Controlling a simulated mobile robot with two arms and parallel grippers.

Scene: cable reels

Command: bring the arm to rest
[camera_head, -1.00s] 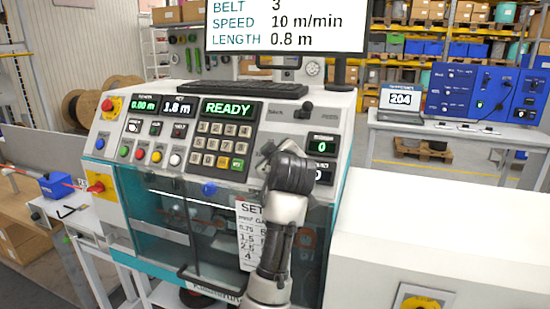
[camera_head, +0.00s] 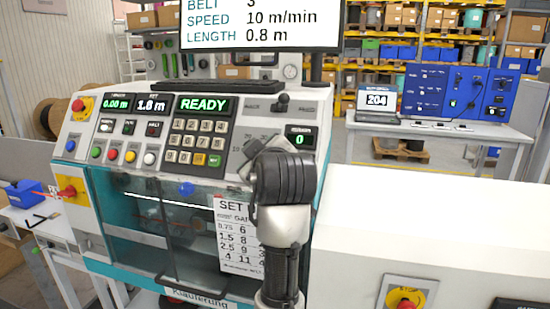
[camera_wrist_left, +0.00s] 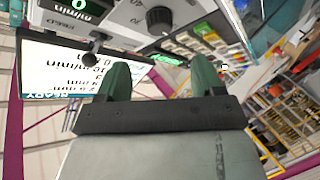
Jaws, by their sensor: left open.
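My left arm (camera_head: 284,225) rises from the bottom of the head view, in front of the right part of the machine (camera_head: 120,215). Its dark wrist hides most of the left gripper, of which only a grey part shows beside the panel's lower right knobs. In the left wrist view the left gripper (camera_wrist_left: 161,80) has its two green fingers apart, with nothing between them. The panel and the monitor (camera_wrist_left: 75,75) show upside down beyond them. My right gripper is not in view.
The monitor (camera_head: 260,22) stands above the control panel with its keypad (camera_head: 196,141) and READY display (camera_head: 204,105). A white surface with a red stop button (camera_head: 405,302) is at the right. A blue test unit (camera_head: 455,92) stands on a table behind. A blue box (camera_head: 24,194) is at the left.

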